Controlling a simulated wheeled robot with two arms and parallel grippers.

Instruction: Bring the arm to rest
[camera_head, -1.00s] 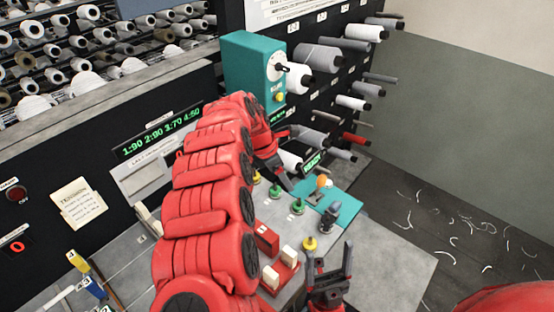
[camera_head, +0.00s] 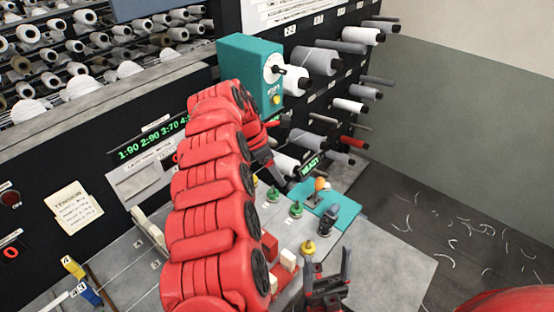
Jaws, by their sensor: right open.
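My left arm (camera_head: 212,205) rises from the bottom edge through the middle of the view, bent toward the loom panel. Its gripper (camera_head: 272,150) is dark and partly hidden behind the red links, in front of the panel below the teal box. I cannot tell whether its jaws are open or hold anything. My right gripper (camera_head: 327,274) is at the bottom centre, with its two dark fingers apart and nothing seen between them. It is over the near part of the grey worktop, close to a yellow-topped peg (camera_head: 308,248).
A teal control box (camera_head: 248,70) and rows of yarn spools (camera_head: 318,61) stand behind my left arm. Green knobs (camera_head: 296,209), a teal plate (camera_head: 338,211) and a dark small fixture (camera_head: 327,222) are on the worktop (camera_head: 395,265). Dark floor with thread scraps lies at right.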

